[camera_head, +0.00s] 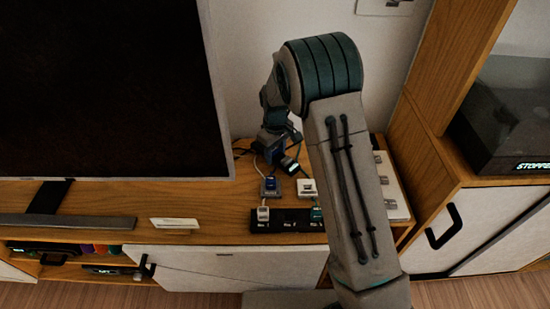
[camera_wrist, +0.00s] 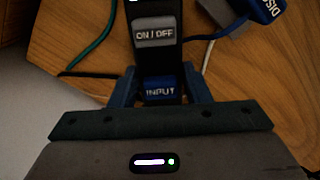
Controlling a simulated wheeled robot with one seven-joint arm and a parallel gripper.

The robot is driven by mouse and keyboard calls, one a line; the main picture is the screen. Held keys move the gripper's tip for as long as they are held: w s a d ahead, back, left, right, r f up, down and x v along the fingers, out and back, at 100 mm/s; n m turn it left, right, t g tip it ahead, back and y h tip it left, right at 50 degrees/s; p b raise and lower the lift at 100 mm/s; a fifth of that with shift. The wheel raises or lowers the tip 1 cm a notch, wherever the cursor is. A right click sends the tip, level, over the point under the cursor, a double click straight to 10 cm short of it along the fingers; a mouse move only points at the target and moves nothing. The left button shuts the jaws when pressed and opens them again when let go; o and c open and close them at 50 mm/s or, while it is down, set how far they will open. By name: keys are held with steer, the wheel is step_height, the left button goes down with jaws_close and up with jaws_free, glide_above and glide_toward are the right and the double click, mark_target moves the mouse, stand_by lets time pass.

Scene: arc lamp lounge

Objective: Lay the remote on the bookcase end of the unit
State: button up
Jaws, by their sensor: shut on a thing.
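My gripper (camera_wrist: 160,88) is shut on a black remote (camera_wrist: 157,55) in the wrist view. The remote has a grey ON/OFF button and a blue INPUT button, the latter between the blue fingers. Wood with cables lies beneath it; I cannot tell whether the remote touches it. In the head view my gripper (camera_head: 275,142) is over the right part of the wooden unit (camera_head: 220,238), close to the wall. My arm hides part of the unit's right end, and I cannot clearly make out the remote there.
A black labelled power strip (camera_head: 272,226) with plugs lies at the unit's front edge. A white strip (camera_head: 393,190) lies at the right end, beside the wooden bookcase (camera_head: 425,150). A television (camera_head: 110,90), a soundbar (camera_head: 80,221) and a white card (camera_head: 175,223) are left. Cables (camera_wrist: 95,45) run near my gripper.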

steer(key=shift+f, duration=1.25)
steer(key=shift+f+b, duration=0.2)
steer(key=shift+b, duration=0.1)
steer(key=o, duration=1.2)
steer(key=shift+r, duration=0.1)
